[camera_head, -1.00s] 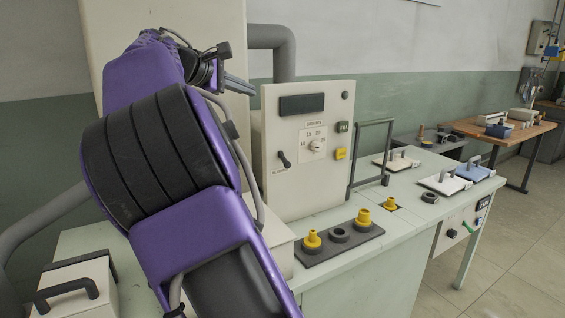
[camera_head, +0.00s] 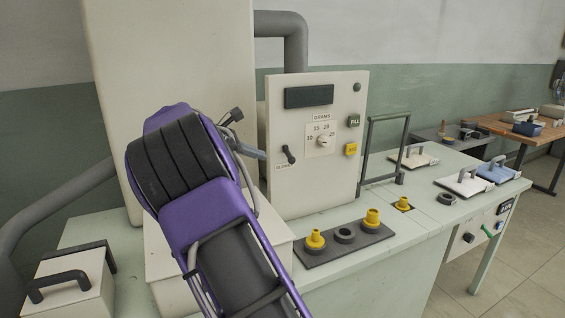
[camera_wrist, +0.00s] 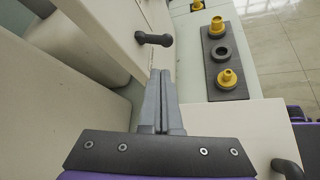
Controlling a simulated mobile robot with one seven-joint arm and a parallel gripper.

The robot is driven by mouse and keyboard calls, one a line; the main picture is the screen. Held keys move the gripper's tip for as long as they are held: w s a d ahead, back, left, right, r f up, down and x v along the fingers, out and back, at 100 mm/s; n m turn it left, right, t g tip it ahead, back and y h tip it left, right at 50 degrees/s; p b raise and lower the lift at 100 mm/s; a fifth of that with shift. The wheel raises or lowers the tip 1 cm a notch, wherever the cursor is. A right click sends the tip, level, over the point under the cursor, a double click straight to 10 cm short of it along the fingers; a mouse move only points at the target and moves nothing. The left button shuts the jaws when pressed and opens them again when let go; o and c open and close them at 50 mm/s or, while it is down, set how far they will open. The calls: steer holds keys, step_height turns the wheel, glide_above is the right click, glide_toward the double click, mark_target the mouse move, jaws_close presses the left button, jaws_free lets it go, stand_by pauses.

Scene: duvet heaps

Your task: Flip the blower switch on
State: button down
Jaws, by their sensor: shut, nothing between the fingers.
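The blower switch (camera_head: 289,155) is a dark toggle lever low on the left of the cream control panel (camera_head: 340,184), beside a small label. In the wrist view the dark lever (camera_wrist: 153,39) sticks out from the panel face just beyond my fingertips. My gripper (camera_wrist: 160,72) is shut and empty, its two grey fingers pressed together and pointing toward the panel. In the head view my gripper (camera_head: 262,155) shows partly behind my purple arm, a little left of the switch. The fingertips appear apart from the lever.
The panel also carries a dial (camera_head: 322,141), a green fill button (camera_head: 354,121) and a yellow button (camera_head: 351,149). A dark tray (camera_head: 318,254) with yellow nozzles lies on the bench in front. A metal frame (camera_head: 369,150) stands to the right.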

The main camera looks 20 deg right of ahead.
mark_target(289, 156)
steer(key=b+x, duration=0.1)
steer(key=x, duration=0.9)
steer(key=shift+r, duration=0.1)
steer(key=shift+s+r, duration=0.1)
steer(key=shift+s+r, duration=0.1)
steer(key=shift+p, duration=0.3)
